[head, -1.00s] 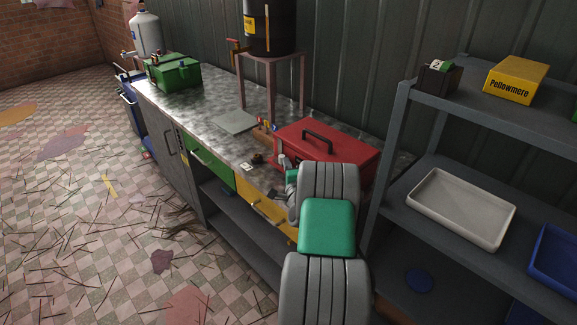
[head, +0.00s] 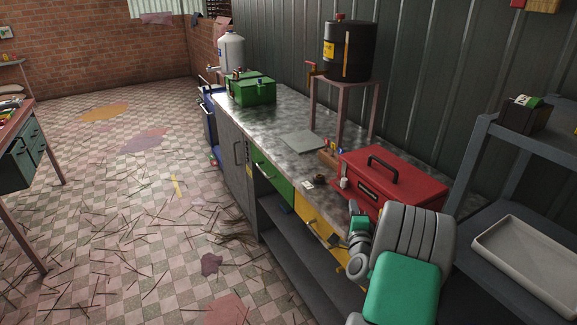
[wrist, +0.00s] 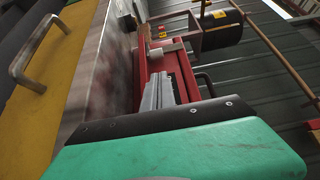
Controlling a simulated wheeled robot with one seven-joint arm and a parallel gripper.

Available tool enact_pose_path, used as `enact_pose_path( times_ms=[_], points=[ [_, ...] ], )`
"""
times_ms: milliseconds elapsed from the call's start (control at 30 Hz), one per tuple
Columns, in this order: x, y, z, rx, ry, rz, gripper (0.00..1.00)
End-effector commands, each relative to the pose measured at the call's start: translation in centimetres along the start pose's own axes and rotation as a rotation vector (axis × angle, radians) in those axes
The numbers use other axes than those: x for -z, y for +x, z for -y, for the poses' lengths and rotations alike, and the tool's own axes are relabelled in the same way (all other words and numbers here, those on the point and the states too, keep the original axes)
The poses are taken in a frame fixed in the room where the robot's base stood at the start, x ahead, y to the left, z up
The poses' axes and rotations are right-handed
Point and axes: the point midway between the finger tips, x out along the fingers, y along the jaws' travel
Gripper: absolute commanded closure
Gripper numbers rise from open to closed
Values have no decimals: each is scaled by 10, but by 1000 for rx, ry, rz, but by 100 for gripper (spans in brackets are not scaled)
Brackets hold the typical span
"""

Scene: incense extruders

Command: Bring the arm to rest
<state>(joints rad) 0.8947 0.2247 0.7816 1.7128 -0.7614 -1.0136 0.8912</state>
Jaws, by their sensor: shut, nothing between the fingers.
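My arm, grey with green panels, is at the lower right of the head view, in front of the workbench. My gripper (head: 354,210) is beside the front of the red toolbox (head: 395,186), over the bench's front edge. In the wrist view my gripper (wrist: 160,88) shows its grey fingers together and empty, with the red toolbox (wrist: 185,62) close behind them. I cannot tell whether they touch it.
The metal workbench (head: 273,118) has a green drawer (head: 272,175) and a yellow drawer (head: 320,230). It bears a green toolbox (head: 252,92) and a stand with a black drum (head: 349,50). A grey shelf (head: 510,140) is at right. Floor at left is open, strewn with sticks.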

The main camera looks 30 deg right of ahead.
Motion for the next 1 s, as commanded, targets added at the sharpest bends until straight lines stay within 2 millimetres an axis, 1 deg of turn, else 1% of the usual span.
enact_pose_path(
  times_ms=[67,133,167,200,233,267,300,333,367,400,433,467,500,567,600,700,800,867,1000],
  points=[
    [-21,3,7,-22,-50,51,100],
    [-60,4,15,-68,-153,149,100],
    [-82,2,18,-97,-214,207,100],
    [-115,-5,23,-139,-315,294,100],
    [-141,-13,26,-172,-400,365,100],
    [-166,-24,28,-205,-494,440,100],
    [-197,-45,31,-250,-623,540,100],
    [-217,-63,32,-284,-723,615,100],
    [-234,-84,34,-318,-825,689,100],
    [-250,-114,35,-359,-955,782,100],
    [-259,-138,36,-391,-1048,850,100],
    [-265,-164,38,-418,-1140,917,100],
    [-267,-198,39,-457,-1252,1001,100],
    [-263,-246,42,-510,-1396,1118,100],
    [-257,-274,43,-542,-1471,1184,100],
    [-241,-326,45,-601,-1591,1311,100],
    [-230,-350,45,-633,-1638,1374,100],
    [-228,-355,45,-639,-1646,1387,100],
    [-228,-355,45,-639,-1646,1387,100]
  ],
)
